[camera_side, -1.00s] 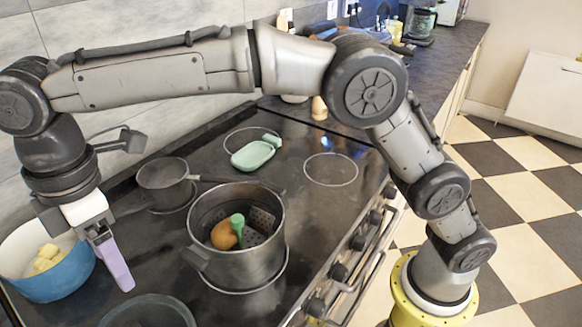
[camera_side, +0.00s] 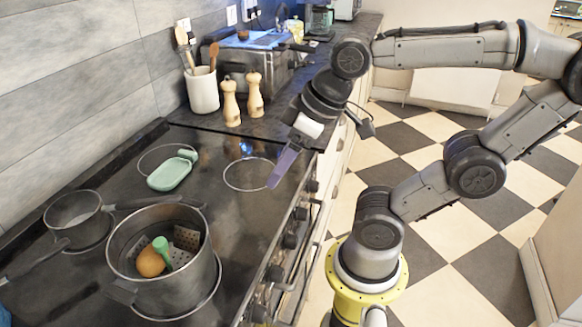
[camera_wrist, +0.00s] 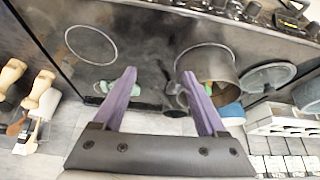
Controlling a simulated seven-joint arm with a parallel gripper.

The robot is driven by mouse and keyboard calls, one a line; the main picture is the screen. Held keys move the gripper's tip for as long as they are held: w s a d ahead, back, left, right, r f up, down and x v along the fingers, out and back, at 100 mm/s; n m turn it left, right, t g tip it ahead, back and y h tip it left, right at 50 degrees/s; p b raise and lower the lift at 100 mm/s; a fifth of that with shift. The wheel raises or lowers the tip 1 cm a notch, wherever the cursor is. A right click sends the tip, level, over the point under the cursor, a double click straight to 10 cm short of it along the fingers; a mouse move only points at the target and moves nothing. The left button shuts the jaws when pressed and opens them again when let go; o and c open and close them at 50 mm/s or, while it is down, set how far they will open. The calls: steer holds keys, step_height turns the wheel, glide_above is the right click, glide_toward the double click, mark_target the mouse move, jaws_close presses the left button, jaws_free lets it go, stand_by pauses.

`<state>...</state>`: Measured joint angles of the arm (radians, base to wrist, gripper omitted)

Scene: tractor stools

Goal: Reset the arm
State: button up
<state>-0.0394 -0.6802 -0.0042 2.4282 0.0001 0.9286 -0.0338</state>
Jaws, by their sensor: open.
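My gripper (camera_side: 284,166) has purple fingers and hangs above the right edge of the stove, by the empty burner ring. In the wrist view my gripper (camera_wrist: 163,76) shows its two fingers wide apart with nothing between them. The stovetop (camera_side: 235,215) is black. A steel pot (camera_side: 165,280) stands on it at the lower left, holding a perforated insert, an orange-brown item (camera_side: 150,263) and a green-handled item (camera_side: 162,250). My gripper is apart from all of these.
A green spoon rest (camera_side: 170,174) and a small saucepan (camera_side: 78,222) are on the stove. Two wooden mills (camera_side: 243,98) and a utensil crock (camera_side: 203,90) stand on the counter behind. The checkered floor (camera_side: 440,235) to the right is open.

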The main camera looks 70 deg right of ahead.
steer(key=shift+s+d+f+m, duration=0.35)
steer(key=shift+s+f+m, duration=0.05)
steer(key=shift+s+f, duration=0.4)
